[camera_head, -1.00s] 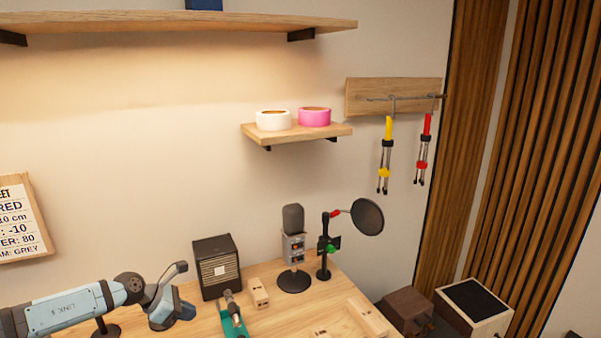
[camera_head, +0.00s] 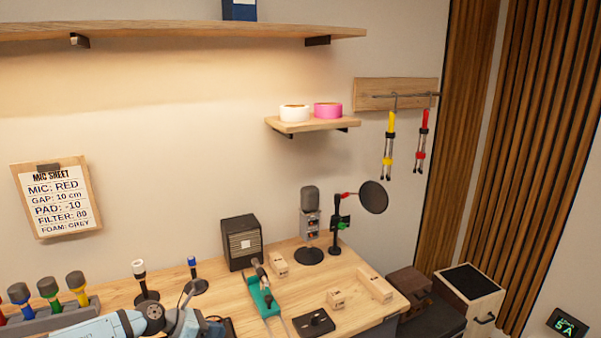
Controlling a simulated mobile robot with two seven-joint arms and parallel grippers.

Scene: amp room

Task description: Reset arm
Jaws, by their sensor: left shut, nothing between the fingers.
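My left arm comes in at the bottom left, blue-grey with dark joints. Its gripper (camera_head: 190,323) is low at the bottom edge, over the front left of the wooden desk (camera_head: 218,292), shut and empty. The bottom edge of the picture cuts off part of it. My right gripper is not in view.
A rack of coloured-base microphones (camera_head: 47,320) stands left of my gripper, and two small stands (camera_head: 145,283) stand behind it.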

